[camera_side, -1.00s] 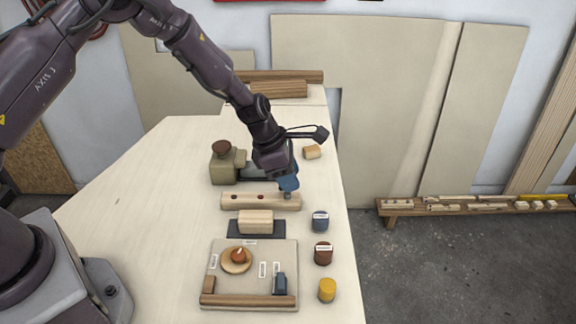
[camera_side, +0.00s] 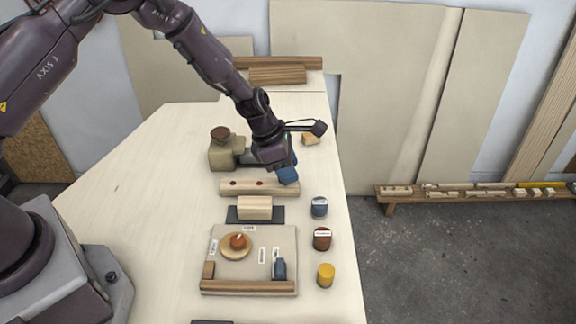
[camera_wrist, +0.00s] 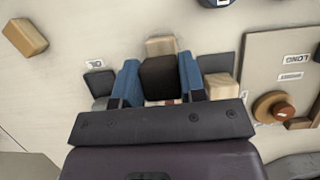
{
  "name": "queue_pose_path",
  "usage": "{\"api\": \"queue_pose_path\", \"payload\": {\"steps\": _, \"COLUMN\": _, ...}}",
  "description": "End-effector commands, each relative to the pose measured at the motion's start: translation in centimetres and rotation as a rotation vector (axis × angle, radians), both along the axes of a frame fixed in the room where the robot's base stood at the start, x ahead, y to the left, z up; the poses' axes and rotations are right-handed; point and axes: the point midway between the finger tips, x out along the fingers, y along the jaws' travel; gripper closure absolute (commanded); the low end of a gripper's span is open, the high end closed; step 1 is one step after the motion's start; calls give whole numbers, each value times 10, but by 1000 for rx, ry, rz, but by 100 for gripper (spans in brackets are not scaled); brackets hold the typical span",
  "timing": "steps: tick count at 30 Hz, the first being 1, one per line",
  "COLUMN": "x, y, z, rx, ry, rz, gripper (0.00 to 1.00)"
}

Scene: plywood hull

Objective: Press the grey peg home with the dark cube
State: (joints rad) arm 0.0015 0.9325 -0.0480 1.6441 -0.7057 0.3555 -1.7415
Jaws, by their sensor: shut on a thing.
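My gripper (camera_side: 287,179) is over the right end of a pale wooden rail (camera_side: 246,190) in the side view. In the wrist view its two blue fingers (camera_wrist: 160,82) are shut on the dark cube (camera_wrist: 160,77), one on each side. The cube is hidden behind the fingers in the side view. The near end of the rail (camera_wrist: 160,46) shows beyond the cube in the wrist view. The grey peg is hidden now by the fingers and cube. I cannot tell whether the cube touches it.
A pale block (camera_side: 255,208) sits on a dark plate (camera_side: 237,217) in front of the rail. An olive device (camera_side: 222,153) stands behind. Blue (camera_side: 320,207), brown (camera_side: 322,239) and yellow (camera_side: 326,275) cylinders line the right edge. A board (camera_side: 215,258) lies nearer. The table's left is clear.

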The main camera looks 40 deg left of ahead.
Motion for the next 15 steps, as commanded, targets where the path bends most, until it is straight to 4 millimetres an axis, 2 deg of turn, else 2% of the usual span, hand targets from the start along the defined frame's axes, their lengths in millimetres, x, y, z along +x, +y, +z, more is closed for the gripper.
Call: {"api": "queue_pose_path", "payload": {"steps": 15, "x": 0, "y": 0, "z": -6, "rx": -1, "ry": -1, "rz": 0, "gripper": 81}}
